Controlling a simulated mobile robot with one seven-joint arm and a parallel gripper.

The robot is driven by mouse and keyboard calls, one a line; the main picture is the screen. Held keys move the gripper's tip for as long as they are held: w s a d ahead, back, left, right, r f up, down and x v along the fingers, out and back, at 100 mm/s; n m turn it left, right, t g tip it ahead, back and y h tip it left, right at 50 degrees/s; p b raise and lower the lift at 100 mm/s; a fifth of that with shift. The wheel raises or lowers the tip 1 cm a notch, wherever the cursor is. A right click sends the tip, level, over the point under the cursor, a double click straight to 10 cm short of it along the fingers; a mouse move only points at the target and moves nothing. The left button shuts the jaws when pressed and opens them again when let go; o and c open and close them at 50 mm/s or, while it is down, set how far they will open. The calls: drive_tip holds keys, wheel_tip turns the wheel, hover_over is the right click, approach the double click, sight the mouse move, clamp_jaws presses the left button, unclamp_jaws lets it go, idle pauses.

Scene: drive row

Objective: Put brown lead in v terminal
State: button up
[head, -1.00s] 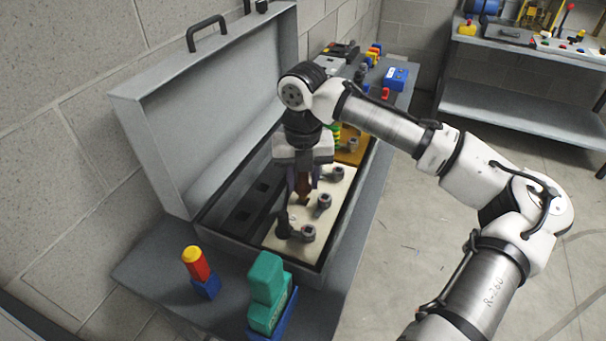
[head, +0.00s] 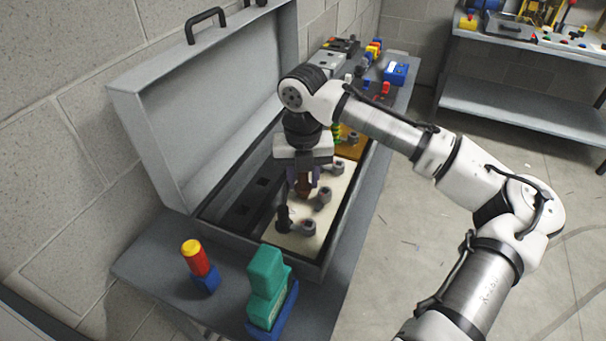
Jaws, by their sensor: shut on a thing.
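My gripper (head: 304,180) points down over the cream terminal board (head: 331,220) inside the open grey case. It is shut on a brown lead (head: 304,188), which shows between its fingers close above the board. Grey terminals stand in a row along the board's right side: a near one (head: 308,228), a middle one (head: 323,199) and a far one (head: 338,166). A black upright piece (head: 284,219) stands at the left of the near terminal. The terminal letters are too small to read. I cannot tell whether the lead touches the board.
The raised case lid (head: 215,110) stands on the left. A red and yellow piece in a blue holder (head: 198,266) and a green block (head: 266,290) stand in front of the case. A blue box (head: 396,73) and small coloured parts lie behind it.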

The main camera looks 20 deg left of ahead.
drive_tip(key=shift+f+b, duration=0.35)
drive_tip(key=shift+f, duration=0.65)
drive_tip(key=o, duration=1.1)
wheel_tip(320, 180, up, 14)
drive_tip(key=shift+w+f+b, duration=0.1)
drive_tip(key=shift+b, duration=0.5)
